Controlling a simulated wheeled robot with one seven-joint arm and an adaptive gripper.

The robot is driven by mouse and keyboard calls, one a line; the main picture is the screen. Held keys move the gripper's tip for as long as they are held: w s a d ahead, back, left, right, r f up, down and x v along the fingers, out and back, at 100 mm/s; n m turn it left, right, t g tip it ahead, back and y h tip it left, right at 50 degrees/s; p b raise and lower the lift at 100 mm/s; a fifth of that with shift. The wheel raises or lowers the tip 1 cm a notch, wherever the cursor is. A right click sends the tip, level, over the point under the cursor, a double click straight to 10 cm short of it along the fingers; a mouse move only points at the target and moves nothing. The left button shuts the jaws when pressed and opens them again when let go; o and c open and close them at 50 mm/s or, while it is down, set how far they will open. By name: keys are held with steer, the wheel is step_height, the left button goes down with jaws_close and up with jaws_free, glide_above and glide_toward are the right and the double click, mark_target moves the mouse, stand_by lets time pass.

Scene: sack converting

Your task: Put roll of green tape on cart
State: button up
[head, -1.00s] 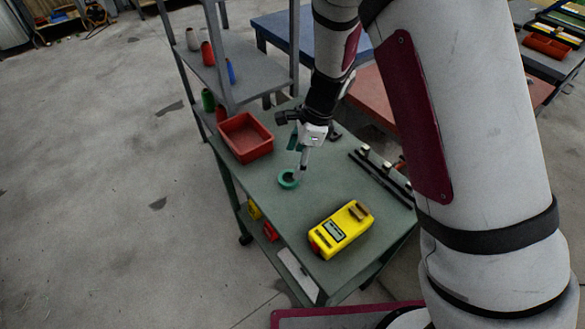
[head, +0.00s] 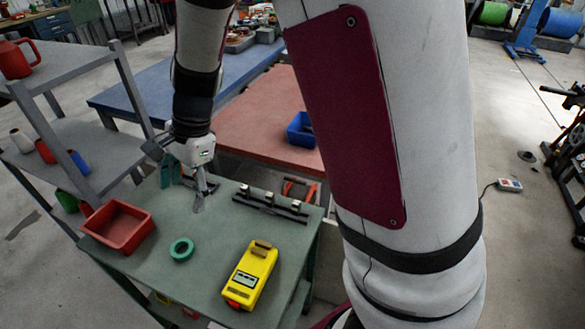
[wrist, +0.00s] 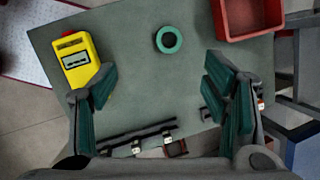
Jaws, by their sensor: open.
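The roll of green tape (head: 182,249) lies flat on the green top of the cart (head: 160,280), between the red bin and the yellow device. In the wrist view the tape roll (wrist: 168,39) sits on the cart top (wrist: 130,50), beyond the fingertips. My gripper (head: 192,192) is above the cart, behind the tape and apart from it. In the wrist view my gripper (wrist: 155,85) is open, with nothing between its fingers.
A red bin (head: 118,227) stands on the cart's left, and a yellow device (head: 250,275) lies on its right. A black rail with several clips (head: 270,206) lies along the back edge. A red-topped table (head: 265,115) and a blue table (head: 150,85) stand behind.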

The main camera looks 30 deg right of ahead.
steer(key=s+d+r+n+t+h, duration=0.2)
steer(key=s+d+r+n, duration=0.4)
steer(key=s, duration=0.4)
steer(key=s+d+r+n+t+h, duration=0.2)
steer(key=s+d+r+n, duration=0.4)
steer(key=s, duration=0.5)
steer(key=shift+d+r+n, duration=0.2)
steer(key=shift+r+n, duration=0.9)
steer(key=shift+r, duration=0.15)
